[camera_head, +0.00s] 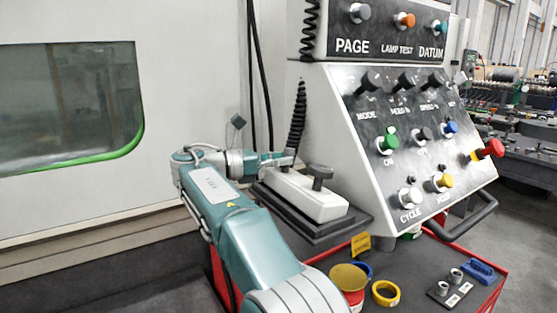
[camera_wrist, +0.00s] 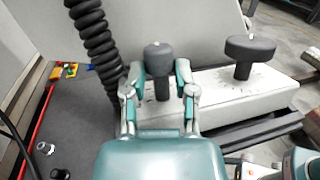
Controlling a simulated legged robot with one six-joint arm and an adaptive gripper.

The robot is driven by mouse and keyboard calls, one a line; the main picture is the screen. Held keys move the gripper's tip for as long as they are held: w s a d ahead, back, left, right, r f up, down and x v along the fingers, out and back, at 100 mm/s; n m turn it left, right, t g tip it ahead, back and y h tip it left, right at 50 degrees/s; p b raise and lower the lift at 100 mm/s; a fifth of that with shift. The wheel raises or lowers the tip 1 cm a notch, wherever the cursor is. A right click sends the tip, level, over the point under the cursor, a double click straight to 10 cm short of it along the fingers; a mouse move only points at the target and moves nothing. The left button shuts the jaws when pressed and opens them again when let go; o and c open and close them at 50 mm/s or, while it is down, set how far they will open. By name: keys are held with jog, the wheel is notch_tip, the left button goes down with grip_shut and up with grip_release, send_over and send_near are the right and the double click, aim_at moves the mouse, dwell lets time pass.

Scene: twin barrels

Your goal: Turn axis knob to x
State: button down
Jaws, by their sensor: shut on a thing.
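A white pendant box (camera_head: 322,203) with two dark knobs lies on a dark base beside the control panel. My gripper (camera_head: 288,160) is at the box's far-left end in the head view. In the wrist view my gripper (camera_wrist: 165,75) has one finger on each side of a dark knob (camera_wrist: 157,60) and is shut on it. The knob stands upright on the white box (camera_wrist: 212,93). The second dark knob (camera_head: 320,176) is free; it also shows in the wrist view to the right (camera_wrist: 250,50). No axis markings are readable, and the held knob's pointing direction cannot be told.
A black coiled cord (camera_wrist: 97,45) rises close to my gripper's left. The sloped control panel (camera_head: 420,140) with several knobs and buttons stands to the right. A yellow tape roll (camera_head: 386,293) and a blue tool (camera_head: 481,271) lie on the dark cart top in front.

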jog(key=shift+s+r+g, duration=0.1)
jog(key=shift+g, duration=0.2)
jog(key=shift+c, duration=2.1)
grip_release()
jog(key=shift+a, duration=0.1)
jog(key=v, duration=0.7)
jog(key=shift+a, duration=0.2)
